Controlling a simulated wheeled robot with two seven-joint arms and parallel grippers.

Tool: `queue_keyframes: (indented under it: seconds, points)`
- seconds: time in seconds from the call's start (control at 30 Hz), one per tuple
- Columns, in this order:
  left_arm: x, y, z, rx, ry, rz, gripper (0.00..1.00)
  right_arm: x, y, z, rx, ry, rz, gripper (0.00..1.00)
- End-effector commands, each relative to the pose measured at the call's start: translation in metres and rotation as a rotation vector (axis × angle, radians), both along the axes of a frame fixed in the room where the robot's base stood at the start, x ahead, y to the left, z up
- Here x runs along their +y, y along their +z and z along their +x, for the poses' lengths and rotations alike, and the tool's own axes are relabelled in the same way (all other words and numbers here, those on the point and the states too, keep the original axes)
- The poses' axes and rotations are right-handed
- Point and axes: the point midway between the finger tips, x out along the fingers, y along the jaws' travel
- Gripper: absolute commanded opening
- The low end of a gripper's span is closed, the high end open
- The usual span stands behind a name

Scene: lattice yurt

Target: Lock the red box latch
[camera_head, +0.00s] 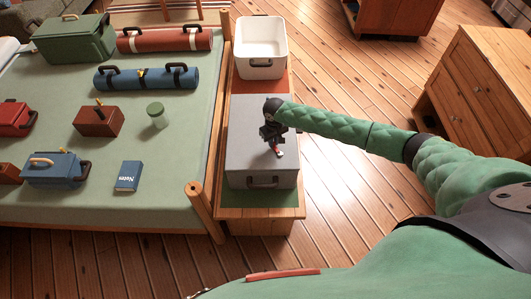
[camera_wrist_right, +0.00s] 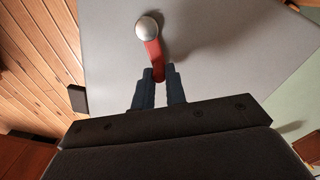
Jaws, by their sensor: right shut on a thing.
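A large grey box (camera_head: 262,110) stands on a low wooden bench, with a dark handle (camera_head: 262,181) on its near side. A red latch lever (camera_wrist_right: 155,60) with a round silver knob (camera_wrist_right: 147,28) is on its flat grey top (camera_wrist_right: 225,65). My right gripper (camera_head: 274,143) is over the box top. In the right wrist view its two fingers (camera_wrist_right: 160,84) are shut on the end of the red lever, away from the knob. My left gripper is out of view.
A white open bin (camera_head: 261,38) stands behind the grey box. The bed (camera_head: 185,150) at left holds several boxes, two rolls, a green-lidded jar (camera_head: 156,115) and a blue notebook (camera_head: 128,176). A wooden cabinet (camera_head: 480,85) stands right. The floor between is clear.

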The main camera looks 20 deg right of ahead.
Motion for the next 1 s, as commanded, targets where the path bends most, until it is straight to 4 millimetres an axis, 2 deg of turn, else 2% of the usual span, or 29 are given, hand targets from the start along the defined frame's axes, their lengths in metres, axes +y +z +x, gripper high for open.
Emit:
queue_keyframes:
  seconds: [0.2, 0.67, 1.0]
  points:
    - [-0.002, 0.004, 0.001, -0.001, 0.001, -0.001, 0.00, -0.011, 0.000, 0.001, 0.001, -0.002, -0.001, 0.00]
    - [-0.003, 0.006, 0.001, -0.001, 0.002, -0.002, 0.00, -0.015, 0.000, 0.001, 0.002, -0.001, -0.001, 0.01]
    - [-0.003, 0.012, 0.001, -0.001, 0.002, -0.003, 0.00, -0.028, 0.000, 0.000, 0.003, -0.002, -0.002, 0.01]
